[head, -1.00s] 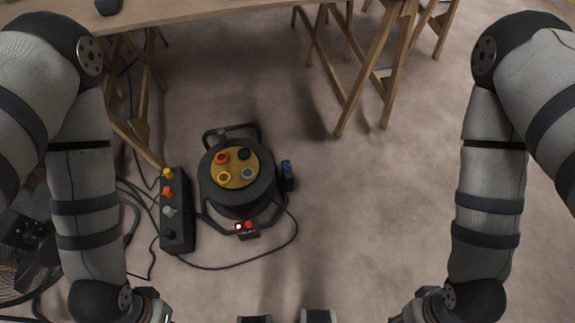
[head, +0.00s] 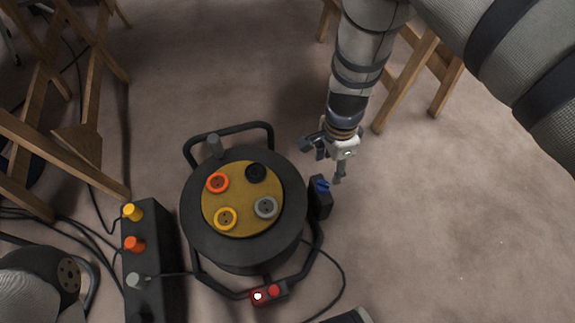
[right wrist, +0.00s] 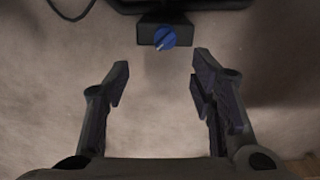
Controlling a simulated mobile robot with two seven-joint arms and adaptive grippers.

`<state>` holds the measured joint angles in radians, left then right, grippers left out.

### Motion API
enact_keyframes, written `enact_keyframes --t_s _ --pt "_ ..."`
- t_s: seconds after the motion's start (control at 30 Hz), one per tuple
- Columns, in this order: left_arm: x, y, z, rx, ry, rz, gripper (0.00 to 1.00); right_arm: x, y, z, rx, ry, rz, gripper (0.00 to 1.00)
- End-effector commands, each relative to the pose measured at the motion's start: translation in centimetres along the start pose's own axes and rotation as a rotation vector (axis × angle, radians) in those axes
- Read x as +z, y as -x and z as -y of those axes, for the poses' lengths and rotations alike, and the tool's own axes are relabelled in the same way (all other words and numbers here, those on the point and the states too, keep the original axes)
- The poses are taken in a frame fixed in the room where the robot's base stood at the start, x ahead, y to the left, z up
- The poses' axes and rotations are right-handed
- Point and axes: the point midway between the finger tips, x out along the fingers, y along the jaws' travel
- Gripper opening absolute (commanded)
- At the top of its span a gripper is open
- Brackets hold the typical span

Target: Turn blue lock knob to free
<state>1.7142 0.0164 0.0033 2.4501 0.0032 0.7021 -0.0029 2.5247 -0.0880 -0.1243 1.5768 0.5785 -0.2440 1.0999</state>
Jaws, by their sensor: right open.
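The blue lock knob (head: 322,185) sits on a small black block at the right side of the black cable reel (head: 195,232). In the right wrist view the knob (right wrist: 165,37) lies ahead of the fingertips, between their lines, with a pale pointer mark slanting to its lower left. My right gripper (head: 322,160) is open and empty, just beyond and above the knob in the head view, and its fingers (right wrist: 158,72) are apart from it.
A black box (head: 150,260) with coloured knobs stands left of the reel. A small red-lit switch box (head: 270,292) is at the reel's front. Cables lie around them. Wooden trestle legs (head: 410,80) stand behind. The floor to the right is clear.

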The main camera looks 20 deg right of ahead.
Motion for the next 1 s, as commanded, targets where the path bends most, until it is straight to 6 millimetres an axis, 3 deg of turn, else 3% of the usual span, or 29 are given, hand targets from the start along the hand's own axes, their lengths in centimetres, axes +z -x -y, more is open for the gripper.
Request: enact_keyframes --t_s 0.17,0.4,0.6,0.93,0.97,1.0 --pt "-0.2 -0.8 0.0 0.0 -0.002 0.021 0.49 0.3 -1.7 0.9 -0.008 -0.029 0.01 0.51" --pt "-0.9 -2.8 0.1 -0.004 -0.008 0.072 0.49 0.3 -8.1 0.9 -0.006 -0.027 0.009 0.51" --pt "-1.2 -3.6 0.1 -0.005 -0.011 0.093 0.49 0.3 -11.2 0.9 -0.008 -0.024 0.009 0.51" --pt "-1.3 -3.7 0.1 -0.004 -0.012 0.093 0.49 0.3 -11.7 1.0 -0.012 -0.024 0.008 0.51" --pt "-1.3 -3.7 0.1 -0.004 -0.012 0.093 0.49 0.3 -11.7 1.0 -0.012 -0.024 0.008 0.48" --pt "-1.3 -3.7 0.1 -0.004 -0.012 0.093 0.49 0.3 -11.7 1.0 -0.011 -0.024 0.008 0.39"
